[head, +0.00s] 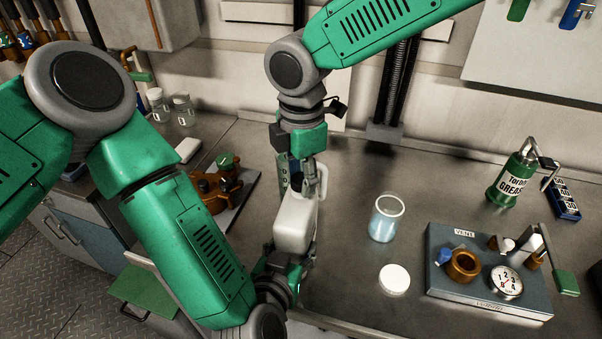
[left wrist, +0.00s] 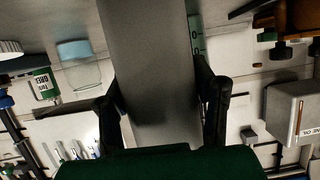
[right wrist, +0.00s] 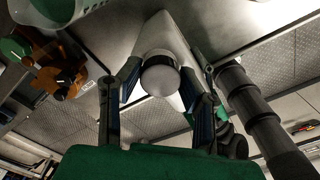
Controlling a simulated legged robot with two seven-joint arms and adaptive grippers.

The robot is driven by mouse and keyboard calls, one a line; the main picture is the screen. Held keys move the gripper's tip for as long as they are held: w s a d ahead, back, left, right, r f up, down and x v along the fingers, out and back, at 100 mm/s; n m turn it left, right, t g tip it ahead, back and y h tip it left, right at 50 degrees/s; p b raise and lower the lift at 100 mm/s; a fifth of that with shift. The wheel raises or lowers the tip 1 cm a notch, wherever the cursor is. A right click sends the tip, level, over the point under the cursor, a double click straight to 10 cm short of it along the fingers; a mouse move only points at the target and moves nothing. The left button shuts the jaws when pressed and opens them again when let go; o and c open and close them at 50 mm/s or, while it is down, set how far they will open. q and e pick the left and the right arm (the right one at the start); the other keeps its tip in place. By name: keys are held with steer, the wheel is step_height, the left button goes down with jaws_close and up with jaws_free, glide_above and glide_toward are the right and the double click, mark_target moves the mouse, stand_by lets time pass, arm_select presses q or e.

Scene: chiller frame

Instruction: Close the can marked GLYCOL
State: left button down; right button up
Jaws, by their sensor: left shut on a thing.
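A white can (head: 295,222) with a handle is held over the bench. No GLYCOL marking shows on its visible sides. My left gripper (head: 287,262) is shut on its lower part; the can body fills the space between the fingers in the left wrist view (left wrist: 150,75). My right gripper (head: 298,180) points down at the can's top. In the right wrist view a round grey-white cap (right wrist: 160,76) sits between the right fingers, which stand apart with small gaps beside it. I cannot tell whether the cap is seated on the can.
A glass jar with pale blue liquid (head: 384,222) and a loose white lid (head: 394,279) stand right of the can. A vent panel with a gauge (head: 490,285) and a green grease can (head: 512,178) are farther right. An orange-brown fitting (head: 215,190) lies left.

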jaws_close()
steer(key=m, duration=1.3)
steer(key=o, duration=0.7)
jaws_free()
steer(key=shift+a, duration=0.1)
steer(key=shift+o, duration=0.2)
